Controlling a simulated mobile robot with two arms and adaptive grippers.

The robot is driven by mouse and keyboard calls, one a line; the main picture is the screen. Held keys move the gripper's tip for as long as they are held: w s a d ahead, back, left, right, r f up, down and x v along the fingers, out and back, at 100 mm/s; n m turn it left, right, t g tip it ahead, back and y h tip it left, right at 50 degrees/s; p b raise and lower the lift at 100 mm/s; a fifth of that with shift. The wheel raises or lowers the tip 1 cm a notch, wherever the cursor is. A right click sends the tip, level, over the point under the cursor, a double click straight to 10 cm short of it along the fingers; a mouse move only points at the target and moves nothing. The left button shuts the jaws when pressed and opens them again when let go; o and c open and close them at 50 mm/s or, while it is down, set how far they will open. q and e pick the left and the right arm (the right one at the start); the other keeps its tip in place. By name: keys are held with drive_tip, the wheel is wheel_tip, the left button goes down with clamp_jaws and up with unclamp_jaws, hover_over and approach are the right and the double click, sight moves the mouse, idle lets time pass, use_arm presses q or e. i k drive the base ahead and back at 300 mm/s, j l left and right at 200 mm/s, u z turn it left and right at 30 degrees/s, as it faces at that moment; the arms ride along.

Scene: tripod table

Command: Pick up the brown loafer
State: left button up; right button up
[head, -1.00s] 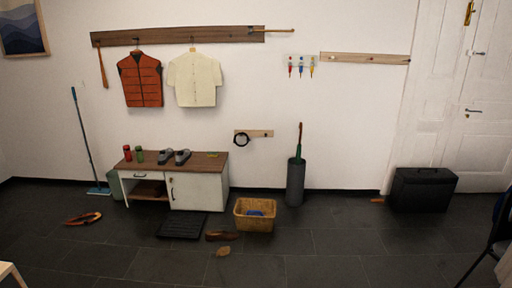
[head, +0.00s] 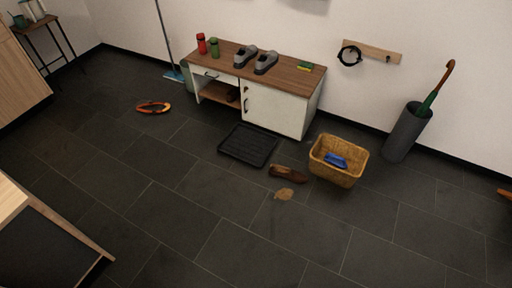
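A brown loafer (head: 288,173) lies on the dark tiled floor in the head view, between the black boot tray (head: 249,145) and the wicker basket (head: 338,161). It appears upright, and nothing covers it. A dark brown item (head: 233,96), perhaps another shoe, sits partly shaded in the open compartment of the white cabinet (head: 272,108). Neither of my grippers is in view.
The basket holds a blue item (head: 335,160). An orange shoe-like item (head: 153,107) lies at left. A light wooden piece of furniture (head: 22,209) stands at lower left. The central foreground floor is clear.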

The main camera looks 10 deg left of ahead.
sight(275, 171)
drive_tip(key=i+j+u, duration=0.2)
drive_tip(key=i+u, duration=0.15)
drive_tip(key=i, duration=0.25)
drive_tip(key=i+u, duration=0.3)
drive_tip(key=i, duration=0.25)
drive_tip(key=i+j+z, duration=1.05)
drive_tip(key=j+z, duration=0.2)
